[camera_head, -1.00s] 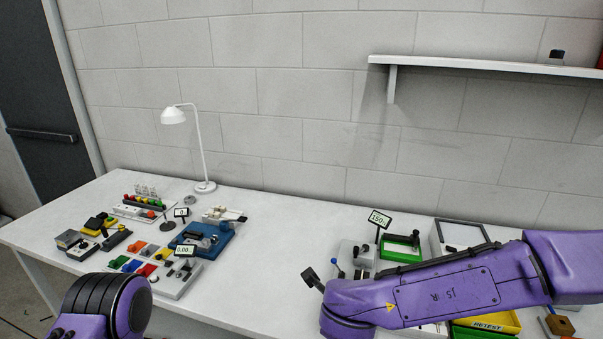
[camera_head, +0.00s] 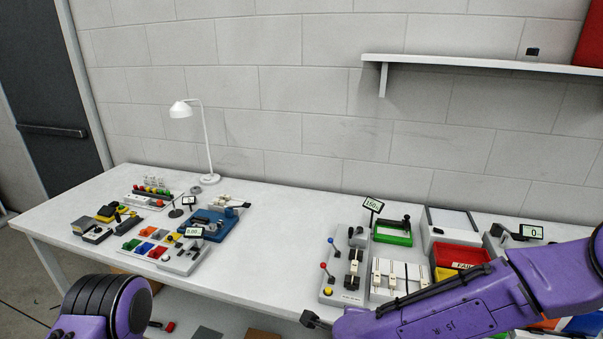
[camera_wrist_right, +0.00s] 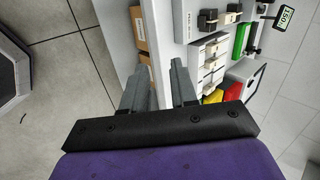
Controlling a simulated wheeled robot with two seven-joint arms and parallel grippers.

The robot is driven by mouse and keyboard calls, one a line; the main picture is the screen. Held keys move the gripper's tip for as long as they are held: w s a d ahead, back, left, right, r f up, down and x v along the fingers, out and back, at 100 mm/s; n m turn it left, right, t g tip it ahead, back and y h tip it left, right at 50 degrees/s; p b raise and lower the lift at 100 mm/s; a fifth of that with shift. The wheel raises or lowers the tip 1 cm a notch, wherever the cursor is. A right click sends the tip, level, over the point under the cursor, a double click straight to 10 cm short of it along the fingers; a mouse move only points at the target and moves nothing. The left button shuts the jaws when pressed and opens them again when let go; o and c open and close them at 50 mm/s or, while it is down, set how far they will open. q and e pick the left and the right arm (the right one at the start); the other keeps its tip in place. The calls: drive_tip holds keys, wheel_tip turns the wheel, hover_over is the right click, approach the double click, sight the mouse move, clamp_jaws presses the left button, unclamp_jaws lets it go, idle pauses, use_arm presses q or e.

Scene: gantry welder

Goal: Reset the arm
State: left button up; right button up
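My right arm (camera_head: 430,308), purple with a black cable guide, crosses the lower right of the head view in front of the table. In the right wrist view my right gripper (camera_wrist_right: 160,76) has its two grey fingers apart with nothing between them. It hangs near the table's front edge, beside a white switch panel (camera_wrist_right: 213,55). My left arm (camera_head: 105,308), purple with black ribbed rings, shows at the bottom left of the head view. The left gripper itself is out of view.
The white table (camera_head: 270,225) is bare in the middle. A lever panel (camera_head: 343,272), a green frame (camera_head: 393,235) and a red bin (camera_head: 455,257) stand near my right arm. A blue device (camera_head: 212,222) and a lamp (camera_head: 205,140) stand left. Boxes (camera_wrist_right: 139,30) lie below the table.

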drive_tip(key=s+d+f+n+g+b, duration=0.1)
drive_tip(key=s+d+f+n, duration=0.35)
drive_tip(key=f, duration=0.35)
drive_tip(key=s+d+f+n+b, duration=0.2)
drive_tip(key=s+d+f+n, duration=0.15)
drive_tip(key=s+f, duration=0.3)
drive_tip(key=s+d+f+n+g+b, duration=0.1)
drive_tip(key=s+d+f+n, duration=0.3)
drive_tip(key=f, duration=0.5)
drive_tip(key=s+d+f+n+g+h, duration=0.1)
drive_tip(key=s+d+f, duration=0.1)
drive_tip(key=s, duration=0.4)
drive_tip(key=s+d+f+g+h+b, duration=0.1)
drive_tip(key=s+d+f, duration=0.2)
drive_tip(key=s+d, duration=0.2)
drive_tip(key=shift+s+d+n+b, duration=0.2)
drive_tip(key=shift+s+n+b, duration=0.1)
drive_tip(key=shift+s+n, duration=0.15)
